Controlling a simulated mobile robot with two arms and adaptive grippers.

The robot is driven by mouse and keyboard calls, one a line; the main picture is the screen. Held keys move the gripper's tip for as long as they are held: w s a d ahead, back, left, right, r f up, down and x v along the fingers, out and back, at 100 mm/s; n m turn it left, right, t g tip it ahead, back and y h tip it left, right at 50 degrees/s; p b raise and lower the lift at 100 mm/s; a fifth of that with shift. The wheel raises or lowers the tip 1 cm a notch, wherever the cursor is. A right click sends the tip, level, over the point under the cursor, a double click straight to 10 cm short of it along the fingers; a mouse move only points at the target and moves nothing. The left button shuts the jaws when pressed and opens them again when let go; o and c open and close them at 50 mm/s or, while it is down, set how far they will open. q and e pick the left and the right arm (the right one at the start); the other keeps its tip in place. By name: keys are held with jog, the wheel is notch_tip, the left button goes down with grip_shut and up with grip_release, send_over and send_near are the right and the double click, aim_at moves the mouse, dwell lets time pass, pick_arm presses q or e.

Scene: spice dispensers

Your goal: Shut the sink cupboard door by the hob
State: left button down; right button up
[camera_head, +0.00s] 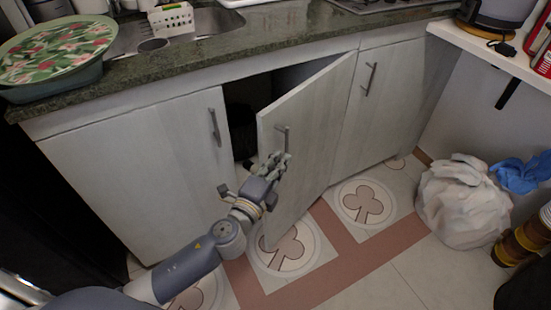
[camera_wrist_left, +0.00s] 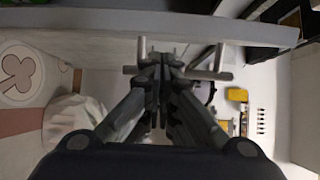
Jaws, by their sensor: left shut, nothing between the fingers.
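The pale grey cupboard door (camera_head: 308,135) under the sink counter stands partly open, hinged at its right side near the hob. Its metal bar handle (camera_head: 284,138) is near the free left edge. My left gripper (camera_head: 277,160) is shut and empty, at the outer face of the door by the lower end of the handle. In the left wrist view the shut fingers (camera_wrist_left: 160,70) are in front of the handle bar (camera_wrist_left: 214,74), close to the door face (camera_wrist_left: 90,45); I cannot tell whether they touch. My right gripper is not in view.
The dark cupboard opening (camera_head: 243,115) is left of the door. Shut doors flank it on the left (camera_head: 150,160) and right (camera_head: 378,105). A white bag (camera_head: 462,202) stands on the floor at right. The patterned floor in front of the door is clear except for my arm.

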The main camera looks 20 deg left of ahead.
pick_arm(q)
jog(key=shift+w+a, duration=0.2)
jog(key=shift+a, duration=0.3)
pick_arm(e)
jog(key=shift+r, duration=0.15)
